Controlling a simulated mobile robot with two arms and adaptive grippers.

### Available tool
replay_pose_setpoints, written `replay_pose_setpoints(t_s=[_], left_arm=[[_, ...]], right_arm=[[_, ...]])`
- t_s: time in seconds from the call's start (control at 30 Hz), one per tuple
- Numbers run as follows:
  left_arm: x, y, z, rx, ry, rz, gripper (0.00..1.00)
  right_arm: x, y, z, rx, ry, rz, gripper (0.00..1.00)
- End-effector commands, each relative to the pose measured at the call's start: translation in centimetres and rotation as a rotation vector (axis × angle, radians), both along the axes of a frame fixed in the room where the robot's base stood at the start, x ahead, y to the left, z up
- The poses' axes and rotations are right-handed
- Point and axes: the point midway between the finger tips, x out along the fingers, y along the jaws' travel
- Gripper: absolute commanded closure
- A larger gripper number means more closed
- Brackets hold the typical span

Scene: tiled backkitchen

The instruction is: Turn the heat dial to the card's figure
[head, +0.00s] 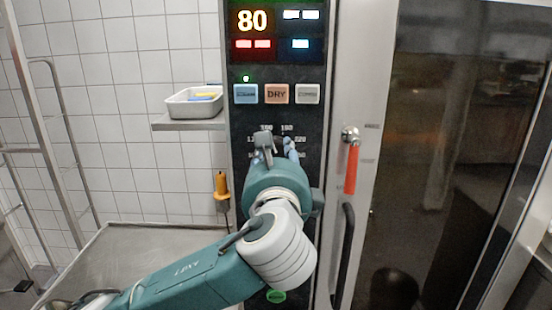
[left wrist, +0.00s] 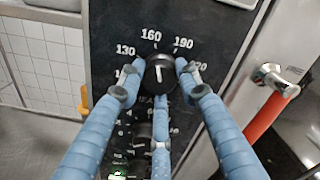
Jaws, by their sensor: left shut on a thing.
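The heat dial (left wrist: 159,69) is a black round knob with a white pointer line, seen in the left wrist view. Figures 130, 160, 190 and part of 220 are printed around it. The pointer points upward, roughly between 160 and 190; I cannot read it exactly. My left gripper (head: 276,146) is at the dial on the black control panel (head: 240,205), and its blue fingers (left wrist: 159,80) are shut around the knob. In the head view the gripper hides most of the dial. I see no card with a readable figure. My right gripper is not in view.
A red door handle (head: 351,168) is close on the right. A metal tray (head: 194,109) sits on a shelf at left. An orange-handled probe (head: 221,184) hangs below.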

Motion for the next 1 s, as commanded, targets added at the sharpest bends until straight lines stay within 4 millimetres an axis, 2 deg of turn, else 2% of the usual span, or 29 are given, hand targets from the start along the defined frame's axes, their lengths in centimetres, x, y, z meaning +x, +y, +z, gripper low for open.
replay_pose_setpoints(t_s=[0.03, 0.6, 1.0], left_arm=[[0.02, -0.2, -0.74, -0.044, 0.013, -0.003, 0.93], [0.01, -0.31, -0.44, -0.561, 0.013, -0.003, 0.93], [0.01, -0.31, -0.19, -0.767, 0.009, -0.004, 0.93]], right_arm=[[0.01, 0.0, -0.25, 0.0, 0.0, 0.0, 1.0], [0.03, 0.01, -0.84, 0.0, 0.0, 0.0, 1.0], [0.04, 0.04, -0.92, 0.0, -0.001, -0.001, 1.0]])
